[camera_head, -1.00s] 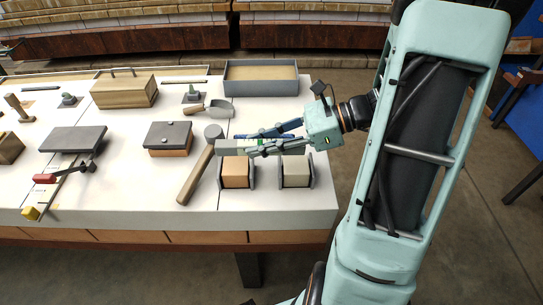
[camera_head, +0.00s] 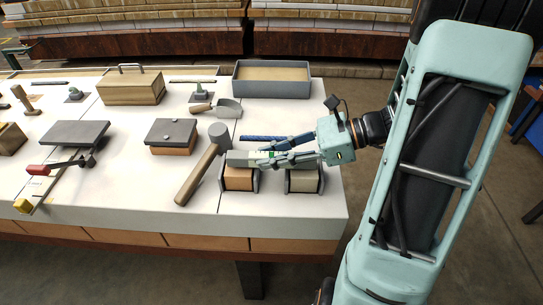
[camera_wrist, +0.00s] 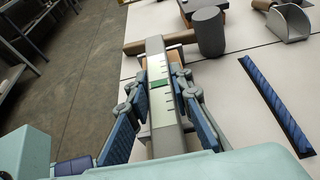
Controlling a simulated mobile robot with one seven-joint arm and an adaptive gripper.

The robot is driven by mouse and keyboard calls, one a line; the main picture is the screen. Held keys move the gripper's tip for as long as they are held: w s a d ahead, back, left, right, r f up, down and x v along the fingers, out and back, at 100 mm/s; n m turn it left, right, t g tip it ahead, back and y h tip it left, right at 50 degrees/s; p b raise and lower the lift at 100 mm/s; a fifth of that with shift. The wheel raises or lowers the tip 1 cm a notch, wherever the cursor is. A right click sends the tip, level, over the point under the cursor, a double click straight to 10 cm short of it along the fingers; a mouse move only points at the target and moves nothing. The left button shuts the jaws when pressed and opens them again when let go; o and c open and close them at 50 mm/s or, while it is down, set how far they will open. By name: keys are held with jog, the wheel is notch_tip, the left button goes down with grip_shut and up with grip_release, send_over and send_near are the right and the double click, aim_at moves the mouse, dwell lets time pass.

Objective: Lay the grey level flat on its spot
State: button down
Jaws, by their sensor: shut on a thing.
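My gripper (camera_head: 272,157) is shut on the grey level (camera_head: 240,158), which has white faces and a green vial. In the wrist view the level (camera_wrist: 157,72) runs lengthwise between the two blue-padded fingers (camera_wrist: 160,88). In the head view it lies roughly level across the upper sides of an orange block (camera_head: 238,179) and a beige block (camera_head: 301,181), each between dark end plates. I cannot tell whether it touches them. No marked spot for the level is clearly visible; the gripper and level hide part of the blocks.
A mallet (camera_head: 200,172) lies just left of the level, its head close to the level's far end. A blue bar (camera_head: 262,138) lies behind it. A scoop (camera_head: 228,108) and grey tray (camera_head: 271,80) are farther back. The table's front strip is clear.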

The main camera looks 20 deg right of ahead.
jog(key=shift+f, duration=0.45)
jog(key=c, duration=1.7)
grip_release()
jog(key=shift+c, duration=0.2)
jog(key=shift+r, duration=0.35)
jog(key=p+v, duration=0.3)
jog(key=v, duration=0.9)
jog(key=shift+r, duration=0.1)
jog(key=shift+w+r, duration=0.1)
